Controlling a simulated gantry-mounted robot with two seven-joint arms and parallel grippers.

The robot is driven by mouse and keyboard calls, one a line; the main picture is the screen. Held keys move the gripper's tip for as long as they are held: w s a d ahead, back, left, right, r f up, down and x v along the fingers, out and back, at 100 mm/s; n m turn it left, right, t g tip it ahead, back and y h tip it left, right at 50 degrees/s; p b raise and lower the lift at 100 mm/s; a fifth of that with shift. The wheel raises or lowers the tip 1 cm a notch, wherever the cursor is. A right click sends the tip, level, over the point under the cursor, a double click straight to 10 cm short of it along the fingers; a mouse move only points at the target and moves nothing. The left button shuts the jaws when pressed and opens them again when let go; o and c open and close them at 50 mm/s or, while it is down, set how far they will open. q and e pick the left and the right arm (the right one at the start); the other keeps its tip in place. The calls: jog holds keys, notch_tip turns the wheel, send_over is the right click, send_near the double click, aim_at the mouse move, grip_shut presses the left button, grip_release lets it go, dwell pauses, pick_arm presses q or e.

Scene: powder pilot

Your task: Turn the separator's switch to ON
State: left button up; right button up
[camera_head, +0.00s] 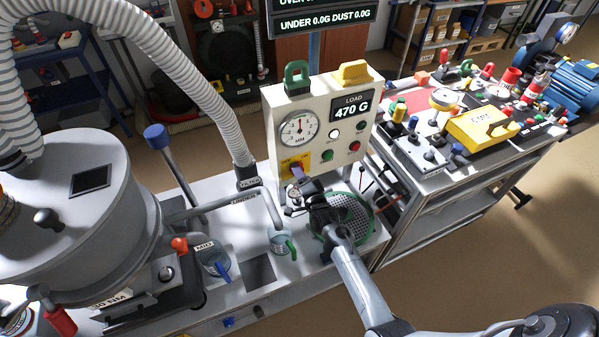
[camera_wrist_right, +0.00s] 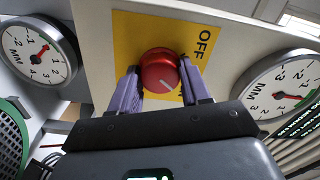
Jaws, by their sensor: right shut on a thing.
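The separator's switch is a red round knob (camera_wrist_right: 159,70) on a yellow plate (camera_wrist_right: 135,35) marked OFF in the right wrist view. The purple fingers of my right gripper (camera_wrist_right: 160,90) are closed on its two sides. A white mark on the knob points towards the lower right of that view, away from the OFF word. A label beside the fingers is mostly hidden. In the head view, the right gripper (camera_head: 298,174) reaches the yellow plate (camera_head: 287,163) low on the white control panel (camera_head: 318,93) and hides the knob. My left gripper is not in view.
The panel carries a dial (camera_head: 298,128), a LOAD display (camera_head: 351,107) reading 470 G and buttons. A round sieve (camera_head: 355,215) lies below the gripper. A large grey drum (camera_head: 75,205) stands left. A bench with a yellow box (camera_head: 482,130) stands right.

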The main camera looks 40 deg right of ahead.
jog(key=shift+m, duration=0.4)
jog(key=o, duration=1)
jog(key=shift+o, duration=0.2)
jog(key=p+v, duration=0.7)
jog(key=v, duration=0.4)
